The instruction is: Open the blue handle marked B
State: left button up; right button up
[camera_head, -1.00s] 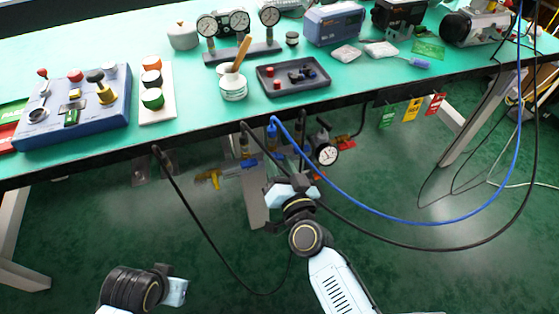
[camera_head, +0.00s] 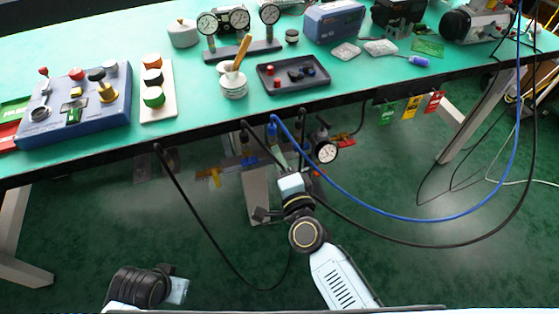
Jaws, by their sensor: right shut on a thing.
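The blue handle (camera_head: 240,161) is a small lever under the front edge of the bench, among fittings and hoses, to the right of a yellow handle (camera_head: 209,175). Its letter is too small to read. My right gripper (camera_head: 276,158) reaches up to the right end of the blue handle and is shut on it. The contact itself is small and partly hidden by the gripper. My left gripper (camera_head: 177,290) hangs low at the bottom left, away from the bench, and its fingers do not show clearly.
A pressure gauge (camera_head: 326,152) sits close to the right of my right gripper. A black hose (camera_head: 215,240) and a blue hose (camera_head: 400,214) loop down on either side of my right arm. The bench top (camera_head: 200,120) overhangs the fittings. Green, yellow and red tags (camera_head: 410,106) hang further right.

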pick_arm(q)
jog(key=shift+w+r, duration=0.1)
jog(key=shift+r, duration=0.05)
pick_arm(e)
jog(key=shift+m, duration=0.6)
pick_arm(q)
jog(key=shift+r, duration=0.15)
pick_arm(e)
jog(key=shift+m, duration=0.3)
jog(key=o, duration=0.7)
pick_arm(q)
jog(key=shift+d, duration=0.1)
pick_arm(e)
jog(key=shift+s, duration=0.1)
pick_arm(q)
jog(key=f, duration=0.1)
jog(key=a+f+p, duration=0.1)
jog(key=f, duration=0.1)
jog(key=s+a+f, duration=0.1)
jog(key=shift+a+f+p, duration=0.15)
jog(key=shift+f+p, duration=0.1)
jog(key=shift+p, duration=0.15)
pick_arm(e)
jog(key=v, duration=1.3)
